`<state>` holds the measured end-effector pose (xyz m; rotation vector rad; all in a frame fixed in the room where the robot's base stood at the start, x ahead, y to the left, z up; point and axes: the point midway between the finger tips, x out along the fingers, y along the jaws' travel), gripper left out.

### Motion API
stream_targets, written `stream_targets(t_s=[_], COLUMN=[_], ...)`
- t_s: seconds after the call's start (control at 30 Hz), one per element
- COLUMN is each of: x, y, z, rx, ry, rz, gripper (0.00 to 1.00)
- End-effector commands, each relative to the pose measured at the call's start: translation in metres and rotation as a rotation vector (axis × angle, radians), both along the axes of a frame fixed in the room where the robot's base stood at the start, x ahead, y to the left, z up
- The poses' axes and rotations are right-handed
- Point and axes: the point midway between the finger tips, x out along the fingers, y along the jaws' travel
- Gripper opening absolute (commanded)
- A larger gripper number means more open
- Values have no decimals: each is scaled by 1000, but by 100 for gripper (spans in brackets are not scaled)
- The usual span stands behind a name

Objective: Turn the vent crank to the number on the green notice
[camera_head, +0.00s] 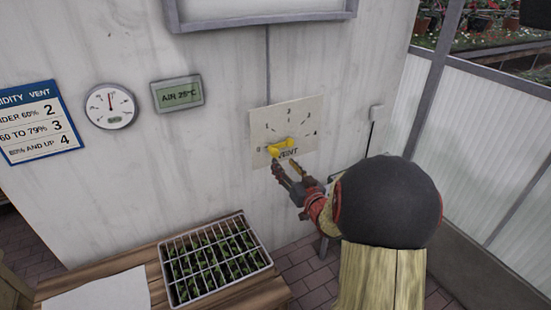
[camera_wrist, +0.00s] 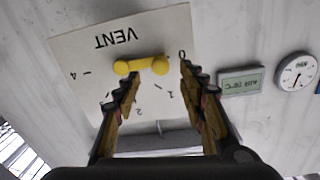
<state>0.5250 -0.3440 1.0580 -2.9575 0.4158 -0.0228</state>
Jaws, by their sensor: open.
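The yellow vent crank (camera_head: 281,147) is on a cream VENT plate (camera_head: 302,150) on the white wall, with a scale from 0 to 4. Its free knob points left, towards the 0. The crank shows in the wrist view (camera_wrist: 142,66), upside down. My gripper (camera_head: 286,166) is open just below and in front of the crank. In the wrist view its fingertips (camera_wrist: 160,76) are apart on either side of the knob, with no clear grip. A blue-headed humidity and vent notice (camera_head: 40,122) lists 2, 3 and 4. I see no green notice.
A round gauge (camera_head: 110,106) and a grey-green display (camera_head: 177,94) reading AIR 25°C hang left of the plate. A seedling tray (camera_head: 163,258) stands on a wooden table (camera_head: 130,262) below.

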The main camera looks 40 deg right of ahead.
Motion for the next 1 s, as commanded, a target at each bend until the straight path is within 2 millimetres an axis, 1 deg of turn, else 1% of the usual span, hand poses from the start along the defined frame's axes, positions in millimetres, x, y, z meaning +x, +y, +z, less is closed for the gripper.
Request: stream_targets(t_s=[0.13,0.3,0.5,0.7,0.93,1.0], x=[13,39,63,73,73,73], y=[-4,-11,-18,-21,-21,-21], z=[-1,-1,-2,1,1,1], rx=[-1,-1,-1,-1,-1,-1], ry=[-9,-9,-7,-7,-7,-7], rz=[6,5,3,2,2,2], gripper=[41,41,41,41,41,37])
